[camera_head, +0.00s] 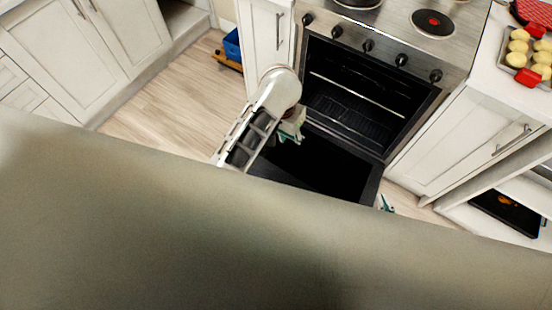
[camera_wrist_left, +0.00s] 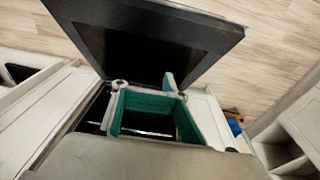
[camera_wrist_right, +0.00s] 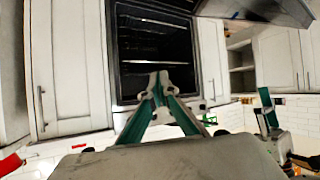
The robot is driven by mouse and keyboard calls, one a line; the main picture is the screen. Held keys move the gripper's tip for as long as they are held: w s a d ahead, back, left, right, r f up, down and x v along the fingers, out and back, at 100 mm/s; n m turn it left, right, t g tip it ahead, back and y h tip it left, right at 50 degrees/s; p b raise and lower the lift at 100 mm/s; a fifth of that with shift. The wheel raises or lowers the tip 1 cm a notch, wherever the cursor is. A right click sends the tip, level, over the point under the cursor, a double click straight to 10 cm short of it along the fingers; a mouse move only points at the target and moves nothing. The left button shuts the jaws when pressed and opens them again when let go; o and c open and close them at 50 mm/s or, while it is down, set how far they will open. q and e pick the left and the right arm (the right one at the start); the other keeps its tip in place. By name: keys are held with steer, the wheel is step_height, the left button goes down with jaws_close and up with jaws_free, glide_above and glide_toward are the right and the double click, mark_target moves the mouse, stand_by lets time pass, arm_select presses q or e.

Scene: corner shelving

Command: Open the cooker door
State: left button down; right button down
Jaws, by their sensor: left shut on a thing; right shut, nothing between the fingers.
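The cooker (camera_head: 385,40) stands at the top of the head view. Its door (camera_head: 335,180) is folded down, leaving the oven cavity (camera_head: 360,95) with its wire racks exposed. My left gripper (camera_head: 292,135) is at the left part of the door, shut on it; the exact contact is hard to see. In the left wrist view, the dark door (camera_wrist_left: 155,40) rises beyond the green-lined fingers (camera_wrist_left: 150,100). My right gripper shows only as a small part (camera_head: 386,204) beside the door's right corner. In the right wrist view, its fingertips (camera_wrist_right: 158,82) are together and empty before the oven cavity (camera_wrist_right: 155,45).
White cabinets stand left (camera_head: 85,45) and right (camera_head: 465,140) of the cooker. A baking tray of pale buns (camera_head: 515,60) with red grips lies on the right counter. A blue bin (camera_head: 232,45) is on the floor. Wooden floor (camera_head: 160,110) is clear at left.

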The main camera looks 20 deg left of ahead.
arm_select(q)
step_height(320, 180, down, 12)
steer(key=s, duration=0.1)
steer(key=shift+s+a, duration=0.3)
steer(key=shift+s, duration=0.1)
arm_select(e)
steer(key=shift+g, duration=0.7)
steer(key=shift+s+d+f, duration=0.15)
steer(key=shift+s+f, duration=0.4)
steer(key=shift+s, duration=0.4)
steer(key=shift+s+d+f, duration=0.1)
steer(key=shift+s+f, duration=0.45)
steer(key=shift+s, duration=0.35)
